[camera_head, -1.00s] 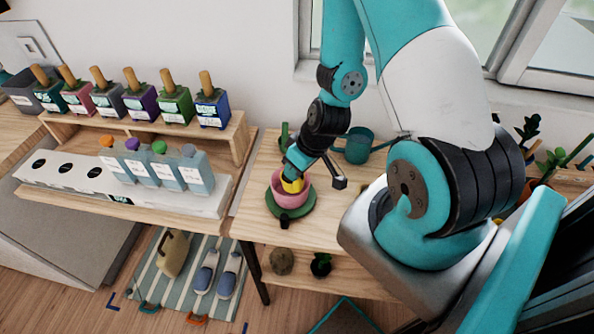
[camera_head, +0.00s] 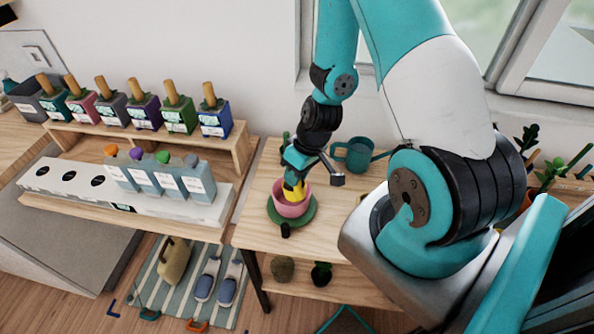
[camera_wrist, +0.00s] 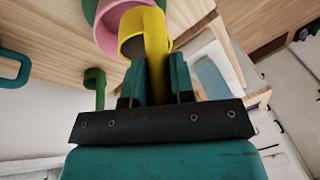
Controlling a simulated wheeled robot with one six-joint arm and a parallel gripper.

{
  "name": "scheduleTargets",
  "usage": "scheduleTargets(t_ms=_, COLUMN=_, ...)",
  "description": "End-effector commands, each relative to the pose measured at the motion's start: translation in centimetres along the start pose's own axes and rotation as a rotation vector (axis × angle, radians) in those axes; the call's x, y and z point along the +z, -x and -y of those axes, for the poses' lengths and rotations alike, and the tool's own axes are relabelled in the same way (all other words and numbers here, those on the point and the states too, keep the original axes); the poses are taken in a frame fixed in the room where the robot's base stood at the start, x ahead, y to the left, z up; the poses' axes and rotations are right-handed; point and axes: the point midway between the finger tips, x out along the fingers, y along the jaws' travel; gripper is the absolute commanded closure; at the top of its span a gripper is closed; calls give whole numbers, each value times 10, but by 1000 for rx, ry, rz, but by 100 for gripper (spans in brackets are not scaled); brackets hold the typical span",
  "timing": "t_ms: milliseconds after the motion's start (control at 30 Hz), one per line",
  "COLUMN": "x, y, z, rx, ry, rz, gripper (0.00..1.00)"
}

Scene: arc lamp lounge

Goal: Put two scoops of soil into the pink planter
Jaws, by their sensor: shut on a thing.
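The pink planter (camera_head: 290,208) stands on a green saucer (camera_head: 305,221) on the wooden table. It also shows in the wrist view (camera_wrist: 108,38). My gripper (camera_head: 294,172) is shut on a yellow scoop (camera_head: 297,190) and holds it tilted down at the planter's mouth. In the wrist view my gripper's fingers (camera_wrist: 158,72) clamp the yellow scoop (camera_wrist: 155,35), whose inside looks dark brown. The scoop overlaps the planter there, and I cannot tell whether they touch. The soil inside the planter is hidden.
A teal watering can (camera_head: 356,154) stands behind the planter. A small dark object (camera_head: 285,230) is at the saucer's front. The table right of the saucer is clear.

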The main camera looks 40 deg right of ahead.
Motion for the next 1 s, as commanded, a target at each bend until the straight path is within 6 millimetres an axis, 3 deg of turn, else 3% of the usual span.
scheduleTargets(t_ms=1000, x=-22, y=3, z=-12, rx=-179, ry=-108, rz=313, gripper=100)
